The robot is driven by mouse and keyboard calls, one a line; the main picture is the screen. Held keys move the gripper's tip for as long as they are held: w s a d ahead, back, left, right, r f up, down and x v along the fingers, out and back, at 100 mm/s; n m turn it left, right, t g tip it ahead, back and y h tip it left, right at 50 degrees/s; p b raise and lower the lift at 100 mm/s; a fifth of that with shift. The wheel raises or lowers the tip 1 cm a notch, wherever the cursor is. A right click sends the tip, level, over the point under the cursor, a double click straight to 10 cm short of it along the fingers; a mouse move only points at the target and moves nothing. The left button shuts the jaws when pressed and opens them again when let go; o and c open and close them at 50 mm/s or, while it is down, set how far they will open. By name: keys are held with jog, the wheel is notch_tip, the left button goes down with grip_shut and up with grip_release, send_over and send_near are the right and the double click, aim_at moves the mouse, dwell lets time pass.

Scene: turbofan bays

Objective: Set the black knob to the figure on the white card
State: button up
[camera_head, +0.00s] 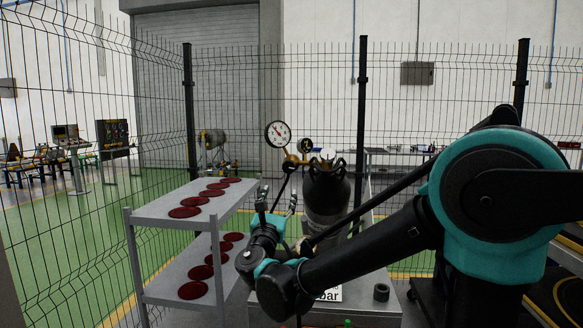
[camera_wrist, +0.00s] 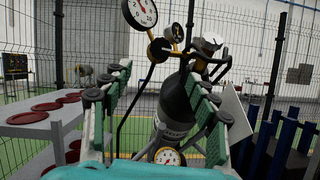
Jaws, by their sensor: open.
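A black knob (camera_wrist: 160,50) sits on the regulator below the large white dial gauge (camera_wrist: 140,12) in the wrist view. The same gauge (camera_head: 278,134) shows in the head view; its red needle is too small to read surely. The regulator is by the top of a dark gas cylinder (camera_head: 326,195), also in the wrist view (camera_wrist: 175,102). My gripper (camera_head: 275,200) is open and empty, its fingers (camera_wrist: 158,78) apart, with the knob beyond and above the tips. A white card (camera_head: 333,296) shows "bar" low in the head view; my arm hides its figure.
A grey two-level shelf (camera_head: 160,216) with several dark red discs stands left of my gripper. A smaller gauge (camera_head: 305,146) sits beside the large one. Another dial (camera_wrist: 167,156) shows low between my fingers. A dark ring (camera_head: 381,292) lies on the grey surface. Wire fencing stands behind.

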aim_at(288, 168)
jog(key=x, duration=1.6)
jog(key=shift+w+d, duration=0.1)
jog(key=shift+w, duration=0.05)
jog(key=shift+c, duration=0.5)
jog(key=c, duration=1.1)
jog(key=shift+o, duration=0.2)
jog(key=shift+m+g+h, duration=0.3)
jog(key=shift+m+h, duration=0.6)
jog(key=shift+m, duration=1.1)
jog(key=o, duration=1.2)
jog(key=shift+c, duration=0.2)
